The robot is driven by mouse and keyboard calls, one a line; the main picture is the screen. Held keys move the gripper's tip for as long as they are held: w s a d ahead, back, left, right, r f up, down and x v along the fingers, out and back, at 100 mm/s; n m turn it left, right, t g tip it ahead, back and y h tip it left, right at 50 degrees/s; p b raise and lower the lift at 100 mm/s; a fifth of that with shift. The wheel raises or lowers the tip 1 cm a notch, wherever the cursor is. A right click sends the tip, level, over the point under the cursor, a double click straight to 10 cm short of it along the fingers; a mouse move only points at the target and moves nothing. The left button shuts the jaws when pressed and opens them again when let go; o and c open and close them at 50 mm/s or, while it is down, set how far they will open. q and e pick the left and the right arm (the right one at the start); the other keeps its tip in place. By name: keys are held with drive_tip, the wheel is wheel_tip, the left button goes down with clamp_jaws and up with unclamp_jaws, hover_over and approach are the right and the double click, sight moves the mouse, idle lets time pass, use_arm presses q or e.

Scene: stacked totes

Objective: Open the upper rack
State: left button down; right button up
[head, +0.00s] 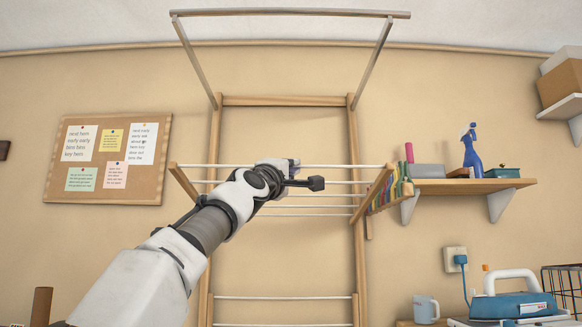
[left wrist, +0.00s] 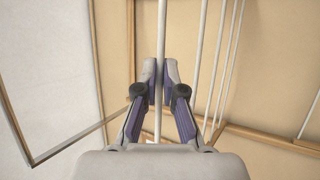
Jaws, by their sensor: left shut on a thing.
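The upper rack (head: 230,166) is a set of white rods between two short wooden side arms, tilted out from a wooden wall frame (head: 215,140). My left gripper (head: 303,176) is at the rack's front rod, right of its middle. In the left wrist view, the gripper (left wrist: 160,85) is shut on a white rod (left wrist: 162,30), which runs between its two fingers. The arm hides part of the rods behind it in the head view. My right gripper is not in view.
A metal bar frame (head: 290,12) juts out above. Lower white rods (head: 285,298) cross the wall frame below. At right, a wooden shelf (head: 455,186) holds a blue spray bottle (head: 472,150), close to the rack's right side. A corkboard (head: 108,193) hangs at left.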

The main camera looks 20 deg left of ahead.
use_arm(q)
wheel_tip(320, 180, down, 7)
drive_tip(key=b, duration=0.5)
drive_tip(key=shift+s+f, duration=0.15)
drive_tip(key=shift+f, duration=0.05)
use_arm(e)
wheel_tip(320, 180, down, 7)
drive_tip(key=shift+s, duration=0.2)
